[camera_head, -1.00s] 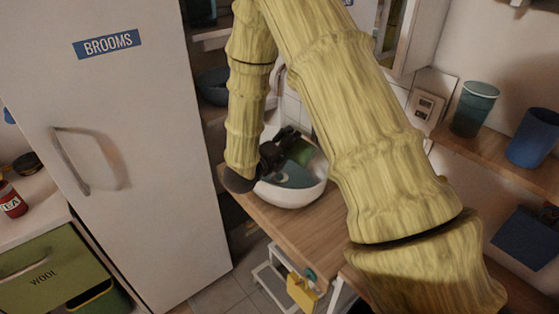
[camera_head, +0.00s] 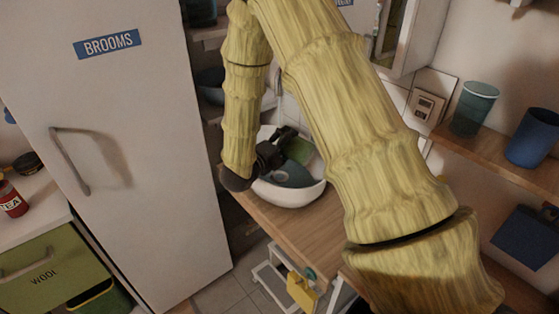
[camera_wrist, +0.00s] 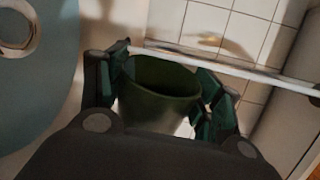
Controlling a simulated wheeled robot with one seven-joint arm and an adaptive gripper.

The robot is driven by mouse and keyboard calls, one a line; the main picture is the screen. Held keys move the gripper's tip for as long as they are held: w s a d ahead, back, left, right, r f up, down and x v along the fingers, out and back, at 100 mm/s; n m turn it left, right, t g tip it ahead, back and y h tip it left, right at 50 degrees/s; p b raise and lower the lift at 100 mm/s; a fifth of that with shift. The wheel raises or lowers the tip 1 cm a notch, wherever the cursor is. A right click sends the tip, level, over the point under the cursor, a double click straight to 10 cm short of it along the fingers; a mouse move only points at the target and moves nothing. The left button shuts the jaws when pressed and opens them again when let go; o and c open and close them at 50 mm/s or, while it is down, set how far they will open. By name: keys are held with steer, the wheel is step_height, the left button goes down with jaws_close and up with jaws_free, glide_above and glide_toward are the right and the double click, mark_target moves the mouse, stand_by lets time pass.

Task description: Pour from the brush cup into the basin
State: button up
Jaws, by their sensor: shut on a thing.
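The brush cup is a dark green cup (camera_wrist: 160,95), and my gripper (camera_wrist: 165,80) is shut on it, one finger on each side of its rim in the wrist view. The cup's inside looks dark and I cannot tell what it holds. In the head view my gripper (camera_head: 272,155) is over the white basin (camera_head: 290,193) on the wooden counter. A blue-grey round shape lies within the basin's outline, partly hidden by my gripper.
A teal cup (camera_head: 474,108) and a blue cup (camera_head: 533,137) stand on the wooden shelf (camera_head: 490,150) at the right. A white door labelled BROOMS (camera_head: 150,170) stands at the left. A yellow tag (camera_head: 301,292) hangs below the counter (camera_head: 290,225).

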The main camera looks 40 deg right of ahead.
steer(key=shift+w+a+f+n, duration=0.1)
steer(key=shift+w+f+n, duration=0.1)
steer(key=shift+f+n, duration=0.25)
stand_by(0.4)
steer(key=shift+w+n, duration=0.1)
steer(key=shift+n, duration=0.25)
steer(key=shift+s+r+m, duration=0.35)
steer(key=shift+r+m, duration=0.3)
steer(key=shift+m, duration=0.35)
steer(key=shift+s+d+f+m+t+b, duration=0.15)
steer(key=shift+s+d+m+b, duration=0.1)
steer(key=shift+s+m, duration=0.15)
steer(key=shift+s+d+m+t+b, duration=0.15)
steer(key=shift+s+m+b, duration=0.05)
steer(key=shift+s+m, duration=0.2)
steer(key=shift+s+f+b, duration=0.1)
steer(key=shift+f+b, duration=0.05)
steer(key=shift+b, duration=0.4)
steer(key=b, duration=0.1)
steer(key=m+b, duration=0.1)
steer(key=shift+s+d+f+m+b, duration=0.1)
steer(key=shift+f+m+b, duration=0.15)
steer(key=shift+m+b, duration=0.1)
